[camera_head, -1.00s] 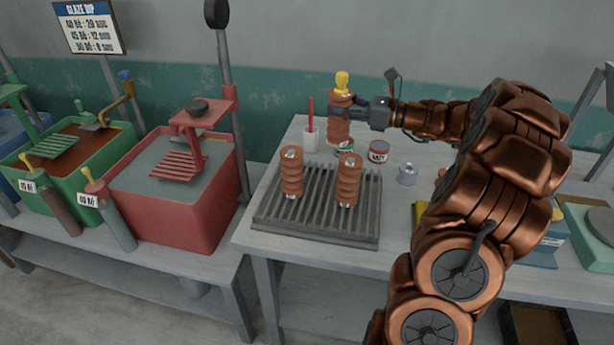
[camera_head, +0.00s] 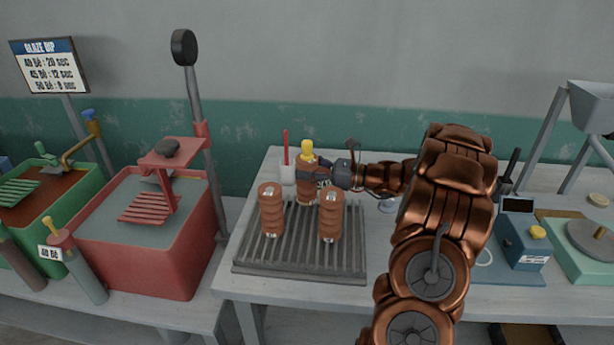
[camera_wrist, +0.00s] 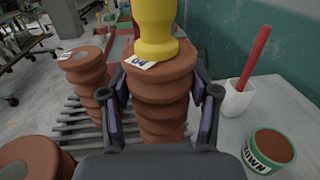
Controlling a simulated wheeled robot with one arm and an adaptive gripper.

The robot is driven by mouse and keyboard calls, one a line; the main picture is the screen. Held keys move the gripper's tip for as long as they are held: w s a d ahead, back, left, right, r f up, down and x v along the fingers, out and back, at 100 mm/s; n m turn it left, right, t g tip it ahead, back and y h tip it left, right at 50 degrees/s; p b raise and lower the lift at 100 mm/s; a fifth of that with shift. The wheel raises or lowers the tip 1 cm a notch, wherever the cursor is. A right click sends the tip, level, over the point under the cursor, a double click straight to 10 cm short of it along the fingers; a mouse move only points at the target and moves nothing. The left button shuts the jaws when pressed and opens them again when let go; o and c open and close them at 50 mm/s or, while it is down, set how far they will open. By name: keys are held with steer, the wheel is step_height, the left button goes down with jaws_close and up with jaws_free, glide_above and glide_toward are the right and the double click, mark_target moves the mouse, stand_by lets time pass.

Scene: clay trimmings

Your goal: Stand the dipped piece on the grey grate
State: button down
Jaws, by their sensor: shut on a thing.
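A brown ribbed clay piece with a yellow top (camera_head: 306,190) is in my gripper (camera_head: 322,172). It is upright over the back of the grey grate (camera_head: 300,262). The jaws are shut around its upper body. In the wrist view the held piece (camera_wrist: 160,105) has a small white label by the yellow top, between the fingers (camera_wrist: 162,100). I cannot tell whether its hidden base touches the grate. Two similar brown pieces stand upright on the grate, one at left (camera_head: 271,212) and one at right (camera_head: 330,217).
A white cup with a red stick (camera_head: 287,174) stands behind the grate. The wrist view shows a labelled round tin (camera_wrist: 268,150) beside the held piece. A red glaze tank (camera_head: 150,240) stands left of the table. A blue box (camera_head: 525,245) is at right.

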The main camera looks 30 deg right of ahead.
steer(key=shift+f, duration=1.4)
steer(key=c, duration=0.6)
jaws_free()
steer(key=shift+f, duration=0.15)
steer(key=shift+o, duration=0.2)
steer(key=b+v, duration=0.2)
steer(key=v, duration=1)
steer(key=shift+s, duration=0.1)
